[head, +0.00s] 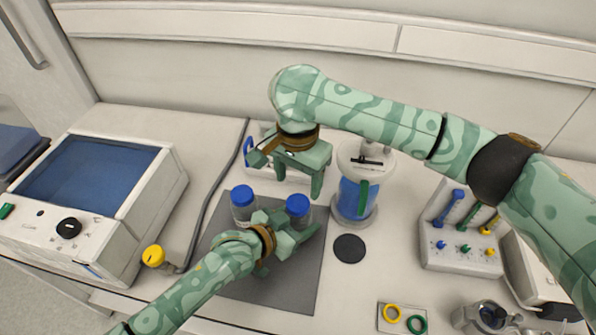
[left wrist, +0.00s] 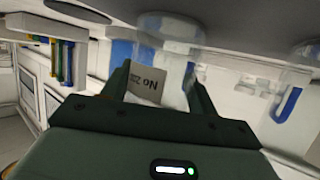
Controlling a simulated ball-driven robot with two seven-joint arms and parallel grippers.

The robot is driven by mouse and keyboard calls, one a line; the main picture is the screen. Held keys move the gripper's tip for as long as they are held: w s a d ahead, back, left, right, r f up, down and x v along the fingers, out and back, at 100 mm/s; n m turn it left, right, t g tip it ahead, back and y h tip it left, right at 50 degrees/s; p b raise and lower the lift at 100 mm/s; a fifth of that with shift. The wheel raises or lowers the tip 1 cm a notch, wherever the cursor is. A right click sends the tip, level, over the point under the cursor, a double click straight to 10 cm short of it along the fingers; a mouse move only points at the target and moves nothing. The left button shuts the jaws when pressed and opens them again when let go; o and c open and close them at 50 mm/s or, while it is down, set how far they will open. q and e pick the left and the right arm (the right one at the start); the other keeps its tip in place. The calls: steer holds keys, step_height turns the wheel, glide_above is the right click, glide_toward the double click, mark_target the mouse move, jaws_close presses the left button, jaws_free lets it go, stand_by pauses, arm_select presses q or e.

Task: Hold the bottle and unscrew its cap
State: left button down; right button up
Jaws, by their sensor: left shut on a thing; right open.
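Two clear bottles with blue caps stand on a dark grey mat (head: 235,285). My left gripper (head: 297,225) is shut on the right bottle (head: 298,208), low on its body, with the blue cap showing above. In the left wrist view, a label reading "No 2" (left wrist: 146,82) shows between the fingers; part of the text is hidden. The left bottle (head: 242,204) stands free beside my left gripper. My right gripper (head: 287,172) is open and empty, fingers down, behind and above the bottles, apart from the right bottle's cap.
A reactor vessel with blue liquid (head: 356,195) stands close on the right, beside a black disc (head: 349,248). A tool rack (head: 462,255) is further right. A blue-screened device (head: 95,190) and a yellow-ended piece (head: 153,256) are left.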

mark_target(298, 202)
step_height(298, 202, down, 6)
steer(key=shift+f, duration=0.2)
steer(key=c, duration=1)
steer(key=n, duration=0.6)
steer(key=shift+n, duration=0.4)
steer(key=o, duration=1.1)
